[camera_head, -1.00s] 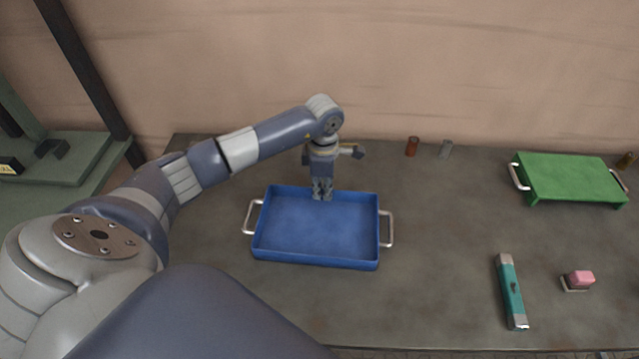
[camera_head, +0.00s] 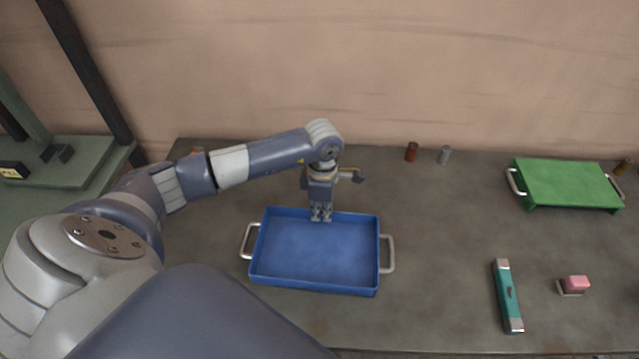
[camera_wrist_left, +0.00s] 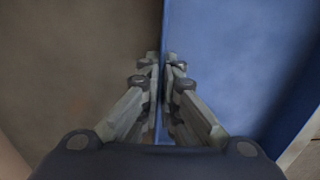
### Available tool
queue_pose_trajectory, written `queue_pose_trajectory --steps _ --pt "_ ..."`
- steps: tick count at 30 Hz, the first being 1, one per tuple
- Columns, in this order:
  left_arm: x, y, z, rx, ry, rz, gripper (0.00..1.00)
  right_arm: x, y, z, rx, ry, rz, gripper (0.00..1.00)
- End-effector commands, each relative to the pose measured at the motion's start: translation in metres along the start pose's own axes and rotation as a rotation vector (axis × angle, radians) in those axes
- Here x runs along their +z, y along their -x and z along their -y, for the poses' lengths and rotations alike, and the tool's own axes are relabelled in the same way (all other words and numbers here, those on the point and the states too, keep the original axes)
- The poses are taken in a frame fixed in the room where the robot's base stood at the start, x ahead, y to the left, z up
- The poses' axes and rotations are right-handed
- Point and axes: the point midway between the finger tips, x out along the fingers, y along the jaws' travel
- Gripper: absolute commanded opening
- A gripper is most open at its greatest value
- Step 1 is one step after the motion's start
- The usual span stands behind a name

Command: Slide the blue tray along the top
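The blue tray (camera_head: 315,258) lies flat on the grey bench top, with a metal handle at its left end and another at its right end. My left gripper (camera_head: 321,215) points down at the middle of the tray's far wall. In the left wrist view the tray (camera_wrist_left: 235,60) fills the right side, and its wall runs between the fingers of my left gripper (camera_wrist_left: 160,72). The fingers are close together, pinching that wall. The tray is empty. My right gripper is not in view.
The bench top (camera_head: 435,240) is bare just right of the tray. A green tray-like piece (camera_head: 567,183), a teal bar (camera_head: 509,295) and a pink block (camera_head: 577,283) are farther right.

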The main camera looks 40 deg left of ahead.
Motion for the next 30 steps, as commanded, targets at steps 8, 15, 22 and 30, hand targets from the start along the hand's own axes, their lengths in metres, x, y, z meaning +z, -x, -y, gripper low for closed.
queue_pose_trajectory --steps 8,15,22,30 --pt "0.0 0.001 0.014 0.0 -0.001 -0.001 0.0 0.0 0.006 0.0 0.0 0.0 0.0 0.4" --pt "0.001 0.001 0.026 0.0 -0.001 0.0 0.0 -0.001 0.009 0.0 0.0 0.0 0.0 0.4" --pt "0.001 0.001 0.038 -0.001 -0.001 -0.001 0.0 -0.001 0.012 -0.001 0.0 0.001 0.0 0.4" --pt "0.001 0.001 0.051 -0.001 -0.001 -0.001 0.0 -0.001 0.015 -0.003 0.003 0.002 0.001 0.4"
